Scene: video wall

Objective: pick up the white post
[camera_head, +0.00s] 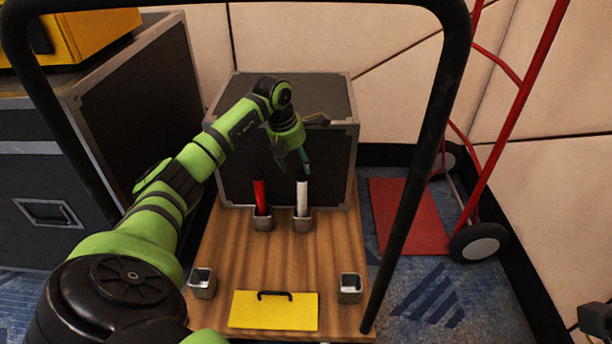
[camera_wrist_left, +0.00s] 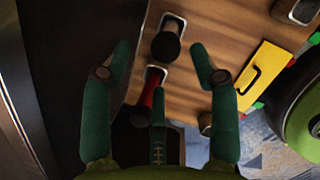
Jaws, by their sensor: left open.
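The white post (camera_head: 302,196) stands upright in a square metal cup (camera_head: 302,224) on the wooden board. A red post (camera_head: 260,196) stands in a like cup just to its left. My left gripper (camera_head: 292,164) is open and empty, just above the white post's top, with its fingers pointing down. In the left wrist view, the white post (camera_wrist_left: 172,32) shows its dark end between the spread fingertips (camera_wrist_left: 161,52), apparently not touching them. The red post (camera_wrist_left: 149,98) shows there nearer the palm. My right gripper cannot be made out.
Behind the posts stands a dark case (camera_head: 330,165). Two more metal cups, left (camera_head: 202,283) and right (camera_head: 350,288), stand near the board's front. A yellow plate with a handle (camera_head: 273,312) lies between them. A black bar (camera_head: 425,150) rises at right, before a red hand truck (camera_head: 500,140).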

